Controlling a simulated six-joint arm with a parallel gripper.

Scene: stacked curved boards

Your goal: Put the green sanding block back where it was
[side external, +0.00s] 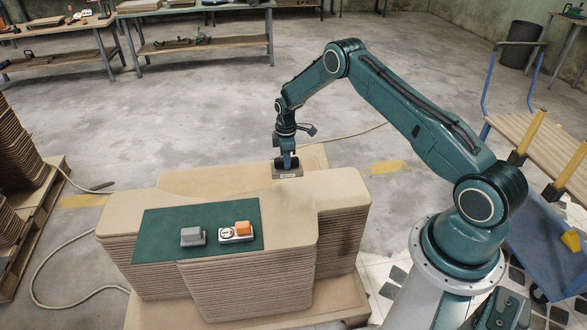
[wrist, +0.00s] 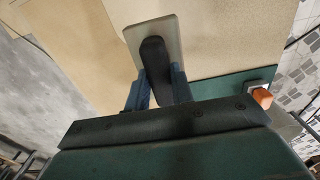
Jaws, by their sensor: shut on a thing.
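My gripper (side external: 287,160) is shut on a sanding block (side external: 288,173) at the back edge of the stacked boards (side external: 280,200). In the wrist view the block (wrist: 172,36) shows a flat grey-beige plate with a black handle (wrist: 156,62) between my blue fingers (wrist: 158,92). I cannot tell whether its underside touches the boards. A green mat (side external: 165,220) lies on the front boards, with a clear part at its left.
On the mat stand a grey block-shaped thing (side external: 193,237) and a pale thing with a round dial (side external: 227,235) beside an orange block (side external: 243,228). More board stacks (side external: 15,150) stand at the left. A trolley (side external: 550,140) stands at the right.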

